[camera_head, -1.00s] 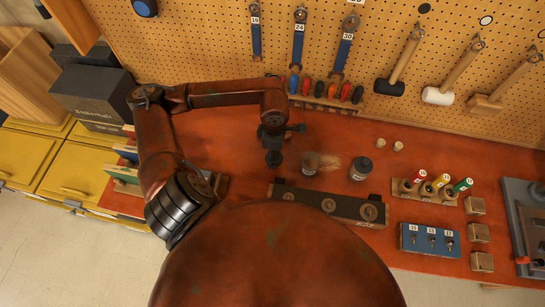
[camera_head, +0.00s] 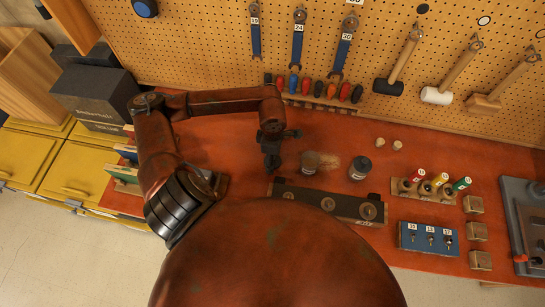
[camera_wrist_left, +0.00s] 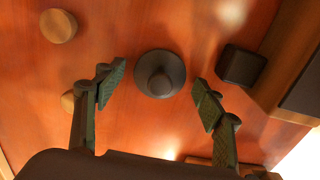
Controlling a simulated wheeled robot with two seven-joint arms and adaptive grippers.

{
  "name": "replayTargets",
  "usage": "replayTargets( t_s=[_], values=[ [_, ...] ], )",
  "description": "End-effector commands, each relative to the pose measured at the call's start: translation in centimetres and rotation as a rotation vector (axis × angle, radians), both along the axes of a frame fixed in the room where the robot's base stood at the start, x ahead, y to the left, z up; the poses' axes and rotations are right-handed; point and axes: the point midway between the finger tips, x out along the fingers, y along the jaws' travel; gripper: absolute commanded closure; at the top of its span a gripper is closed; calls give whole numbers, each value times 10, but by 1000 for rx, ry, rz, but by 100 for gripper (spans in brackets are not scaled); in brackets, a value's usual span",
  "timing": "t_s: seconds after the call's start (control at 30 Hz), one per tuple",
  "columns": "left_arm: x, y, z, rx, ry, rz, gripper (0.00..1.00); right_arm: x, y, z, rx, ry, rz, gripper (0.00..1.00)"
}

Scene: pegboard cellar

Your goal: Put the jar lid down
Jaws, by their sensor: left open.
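The jar lid (camera_wrist_left: 160,74) is a dark grey disc with a round knob, seen from above in the left wrist view. My left gripper (camera_wrist_left: 155,88) is open, with one finger on each side of the lid and a gap to each. The lid appears to lie on the red-brown bench top. In the head view my left gripper (camera_head: 272,163) points down at the bench, left of a small jar (camera_head: 310,162), and I cannot make out the lid there. A second jar with a dark top (camera_head: 360,168) stands further right. My right gripper is not in view.
A dark long block with round fittings (camera_head: 330,204) lies close in front of the gripper. Two round wooden pieces (camera_wrist_left: 59,26) (camera_wrist_left: 68,101) show left in the wrist view. A screwdriver rack (camera_head: 313,102) is behind. Bench (camera_head: 235,135) left of the gripper is bare.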

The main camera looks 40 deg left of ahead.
Motion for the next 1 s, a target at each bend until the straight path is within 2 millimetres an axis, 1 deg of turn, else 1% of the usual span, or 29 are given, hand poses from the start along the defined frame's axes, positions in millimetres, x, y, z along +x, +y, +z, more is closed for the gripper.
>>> replayTargets(
  t_s=[0.23,0.37,0.47,0.7,0.8,0.9,1.0],
  values=[
    [0,0,1,0,0,0,36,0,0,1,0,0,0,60],
    [1,0,10,1,-3,-1,36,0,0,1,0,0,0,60],
    [2,0,27,2,-5,-2,36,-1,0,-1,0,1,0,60],
    [1,0,78,2,-5,-2,36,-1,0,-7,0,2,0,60],
    [1,0,96,1,-3,-1,36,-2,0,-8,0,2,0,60],
    [1,0,110,1,-3,0,36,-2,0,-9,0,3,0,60],
    [0,0,118,0,-1,0,36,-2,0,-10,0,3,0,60]
  ],
)
